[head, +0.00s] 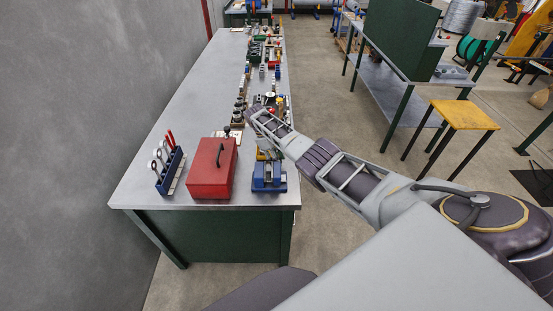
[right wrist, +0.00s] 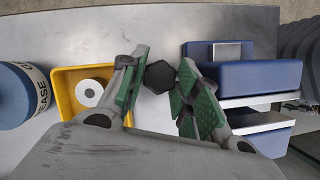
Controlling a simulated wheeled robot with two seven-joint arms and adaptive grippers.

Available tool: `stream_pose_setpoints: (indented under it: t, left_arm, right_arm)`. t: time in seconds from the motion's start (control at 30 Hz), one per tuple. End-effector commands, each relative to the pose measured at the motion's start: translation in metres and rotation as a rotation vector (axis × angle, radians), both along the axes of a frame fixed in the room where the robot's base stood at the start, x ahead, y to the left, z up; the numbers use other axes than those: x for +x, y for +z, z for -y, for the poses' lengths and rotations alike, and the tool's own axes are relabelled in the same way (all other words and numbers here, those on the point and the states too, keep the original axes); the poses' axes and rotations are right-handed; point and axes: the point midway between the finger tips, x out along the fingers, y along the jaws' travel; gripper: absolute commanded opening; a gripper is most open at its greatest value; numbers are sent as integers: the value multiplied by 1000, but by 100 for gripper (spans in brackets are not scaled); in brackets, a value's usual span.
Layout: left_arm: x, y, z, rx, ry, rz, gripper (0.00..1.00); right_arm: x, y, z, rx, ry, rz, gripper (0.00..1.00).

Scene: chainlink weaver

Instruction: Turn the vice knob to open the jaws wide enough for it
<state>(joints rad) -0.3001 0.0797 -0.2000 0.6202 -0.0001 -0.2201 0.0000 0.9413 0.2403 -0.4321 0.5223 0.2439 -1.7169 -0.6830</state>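The blue vice (head: 268,178) sits at the near right corner of the workbench. In the right wrist view the blue vice body (right wrist: 243,75) fills the right side, with bare metal strips between its blue parts. A black hexagonal knob (right wrist: 159,76) shows between the fingertips of my right gripper (right wrist: 162,68). The green-padded fingers stand apart, one on each side of the knob, with narrow gaps. Whether either finger touches it is hard to tell. In the head view my right gripper (head: 257,116) reaches over the bench behind the vice. My left gripper is out of view.
A yellow bin (right wrist: 65,82) holding a white ring and a blue grease can (right wrist: 18,95) stand left of the knob. A red toolbox (head: 212,168) and a blue tool rack (head: 171,171) stand left of the vice. Small parts line the bench (head: 195,88); its left side is clear.

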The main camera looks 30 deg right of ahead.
Motion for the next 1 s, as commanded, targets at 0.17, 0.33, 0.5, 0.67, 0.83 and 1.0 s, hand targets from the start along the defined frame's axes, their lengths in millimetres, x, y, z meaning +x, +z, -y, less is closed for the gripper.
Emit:
stream_pose_setpoints:
  t: [0.17, 0.33, 0.5, 0.67, 0.83, 1.0]
  left_arm:
    - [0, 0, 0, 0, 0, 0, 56]
    - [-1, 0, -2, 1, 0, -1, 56]
    - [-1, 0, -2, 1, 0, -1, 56]
    - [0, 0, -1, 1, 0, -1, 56]
    - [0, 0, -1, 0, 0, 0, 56]
    - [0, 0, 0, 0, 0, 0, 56]
  right_arm:
    - [1, 1, 0, 0, -1, 2, 40]
    - [0, 0, 0, 0, -1, 1, 40]
    - [1, 4, -1, 0, -1, 1, 40]
    - [5, 14, -4, 1, -1, 2, 40]
    - [12, 33, -9, 1, 0, 3, 40]
    - [19, 57, -15, 0, 0, 4, 40]
